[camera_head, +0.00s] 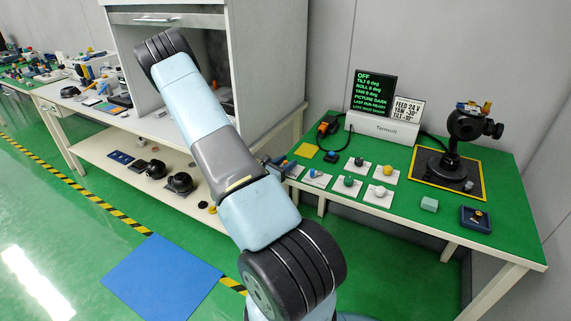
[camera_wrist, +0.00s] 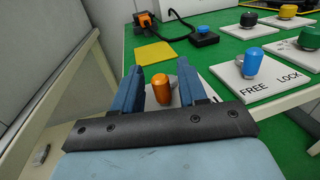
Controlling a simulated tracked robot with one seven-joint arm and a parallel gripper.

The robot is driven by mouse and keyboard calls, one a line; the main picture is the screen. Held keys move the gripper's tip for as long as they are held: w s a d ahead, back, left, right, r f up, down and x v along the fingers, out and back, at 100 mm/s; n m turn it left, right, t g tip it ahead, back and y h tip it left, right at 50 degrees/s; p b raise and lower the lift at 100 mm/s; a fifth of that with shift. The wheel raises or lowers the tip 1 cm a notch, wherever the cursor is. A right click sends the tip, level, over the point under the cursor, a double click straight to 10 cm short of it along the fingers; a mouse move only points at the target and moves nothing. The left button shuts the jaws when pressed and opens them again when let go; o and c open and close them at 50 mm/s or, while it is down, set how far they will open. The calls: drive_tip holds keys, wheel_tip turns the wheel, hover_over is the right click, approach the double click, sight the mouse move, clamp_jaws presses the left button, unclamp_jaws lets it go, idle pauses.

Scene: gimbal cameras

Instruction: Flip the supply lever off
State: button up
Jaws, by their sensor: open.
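In the wrist view, my gripper (camera_wrist: 160,70) is open, with its blue fingers on either side of an orange knob-like lever (camera_wrist: 162,86) on a white plate. I cannot tell whether they touch it. The plate's label is hidden, so I cannot confirm that this is the supply lever. To its right is a blue lever (camera_wrist: 252,60) on a plate marked FREE and LOCK. In the head view, my gripper (camera_head: 280,166) is at the left edge of the green table. The Temvolt box (camera_head: 383,127) stands behind, with a dark display (camera_head: 374,92) reading OFF.
Several plates with knobs, including green (camera_head: 348,181) and yellow (camera_head: 388,170), crowd the table to the right. A gimbal camera stand (camera_head: 451,160) is at far right. A yellow square (camera_head: 306,150) and an orange-black device (camera_head: 326,126) with a cable lie behind my gripper.

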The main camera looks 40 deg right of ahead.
clamp_jaws()
idle(0.3)
drive_tip(key=shift+w+m+g, duration=0.2)
drive_tip(key=shift+m+g, duration=0.4)
drive_tip(key=shift+g, duration=0.4)
unclamp_jaws()
